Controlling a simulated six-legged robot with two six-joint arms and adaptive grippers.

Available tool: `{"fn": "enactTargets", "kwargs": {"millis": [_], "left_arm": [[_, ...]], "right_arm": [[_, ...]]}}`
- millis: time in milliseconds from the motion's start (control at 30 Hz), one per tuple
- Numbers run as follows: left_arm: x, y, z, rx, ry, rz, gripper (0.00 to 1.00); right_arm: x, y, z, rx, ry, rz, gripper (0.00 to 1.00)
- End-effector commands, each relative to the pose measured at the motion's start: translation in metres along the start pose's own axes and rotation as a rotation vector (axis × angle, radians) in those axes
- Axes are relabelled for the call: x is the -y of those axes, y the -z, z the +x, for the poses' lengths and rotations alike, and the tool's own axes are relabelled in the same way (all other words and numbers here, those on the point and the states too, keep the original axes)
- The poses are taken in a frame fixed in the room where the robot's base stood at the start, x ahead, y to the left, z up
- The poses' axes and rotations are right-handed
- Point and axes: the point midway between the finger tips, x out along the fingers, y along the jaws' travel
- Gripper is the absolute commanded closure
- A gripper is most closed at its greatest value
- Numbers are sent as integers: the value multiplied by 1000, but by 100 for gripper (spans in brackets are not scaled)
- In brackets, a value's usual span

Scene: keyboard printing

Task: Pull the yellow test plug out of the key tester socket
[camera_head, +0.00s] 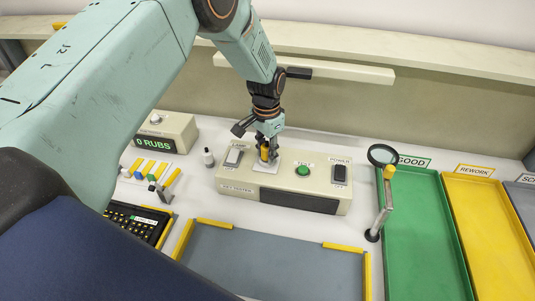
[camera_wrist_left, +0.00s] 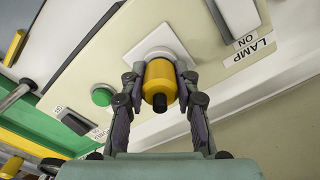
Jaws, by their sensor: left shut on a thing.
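The yellow test plug (camera_head: 264,153) stands at the socket on top of the beige key tester (camera_head: 236,180). In the left wrist view the plug (camera_wrist_left: 160,82) is a yellow cylinder with a dark tip, in front of the pale round socket on its white square plate (camera_wrist_left: 143,38). My left gripper (camera_head: 267,142) is shut on the plug, with a finger on each side of it in the left wrist view (camera_wrist_left: 160,88). How deep the plug sits in the socket cannot be told. My right gripper is not in view.
The tester carries a lamp switch (camera_head: 234,155), a green test button (camera_head: 303,171) and a power switch (camera_head: 340,174). A magnifier on a stand (camera_head: 382,210) is at its right, beside a green tray (camera_head: 411,178). A small bottle (camera_head: 208,158) stands at its left.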

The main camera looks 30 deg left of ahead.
Motion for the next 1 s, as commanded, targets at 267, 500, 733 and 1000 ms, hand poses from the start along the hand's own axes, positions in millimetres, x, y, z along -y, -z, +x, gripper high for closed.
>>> {"fn": "enactTargets", "kwargs": {"millis": [267,500,733,1000], "left_arm": [[0,0,-2,-1,1,0,100],[0,1,-12,-2,1,0,100],[0,1,-22,-2,1,0,100],[0,0,-31,0,0,0,100]], "right_arm": [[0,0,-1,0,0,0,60],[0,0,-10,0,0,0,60],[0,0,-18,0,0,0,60],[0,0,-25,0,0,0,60]]}}
